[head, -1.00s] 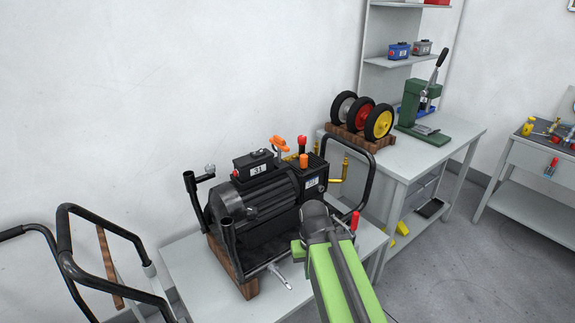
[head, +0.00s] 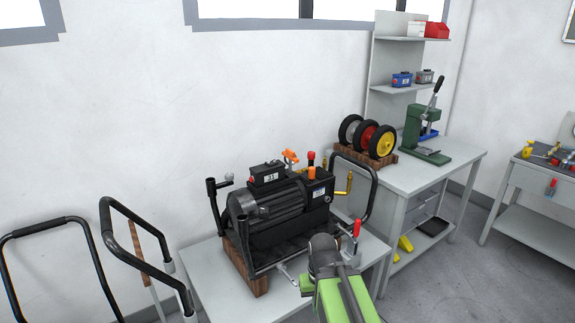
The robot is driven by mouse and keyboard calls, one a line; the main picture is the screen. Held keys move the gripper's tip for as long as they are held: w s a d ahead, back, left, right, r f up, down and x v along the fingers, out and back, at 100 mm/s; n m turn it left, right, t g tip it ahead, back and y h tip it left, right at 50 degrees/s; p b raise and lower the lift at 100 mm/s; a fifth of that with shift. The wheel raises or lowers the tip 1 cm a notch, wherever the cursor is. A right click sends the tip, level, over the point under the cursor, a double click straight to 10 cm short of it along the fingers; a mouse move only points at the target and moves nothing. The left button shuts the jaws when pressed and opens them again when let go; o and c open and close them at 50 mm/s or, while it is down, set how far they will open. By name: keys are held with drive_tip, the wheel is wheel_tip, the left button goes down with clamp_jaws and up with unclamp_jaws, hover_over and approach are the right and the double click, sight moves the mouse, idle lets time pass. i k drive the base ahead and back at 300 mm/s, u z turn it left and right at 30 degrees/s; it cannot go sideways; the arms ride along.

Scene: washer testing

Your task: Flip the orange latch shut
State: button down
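An orange latch (head: 290,156) stands up at the back of the black motor-pump machine (head: 272,217), just right of the box marked 31. An orange cap (head: 311,173) and a red knob (head: 311,158) sit to its right on the machine. My green arm rises from the bottom edge in front of the table, with its dark end below and right of the machine. My gripper's fingers are hidden or too small to make out, so I cannot tell whether they are open. The arm's end is well apart from the latch.
The machine rests on wooden blocks on a light table (head: 207,268). A black tubular frame (head: 372,185) stands at its right, and a black-handled cart (head: 137,222) at the left. Behind, a workbench (head: 436,178) holds wheels (head: 382,141) and a green press (head: 412,128).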

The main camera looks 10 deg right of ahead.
sight(289, 153)
drive_tip(key=u, duration=0.75)
drive_tip(key=i, duration=0.5)
drive_tip(key=u, duration=0.45)
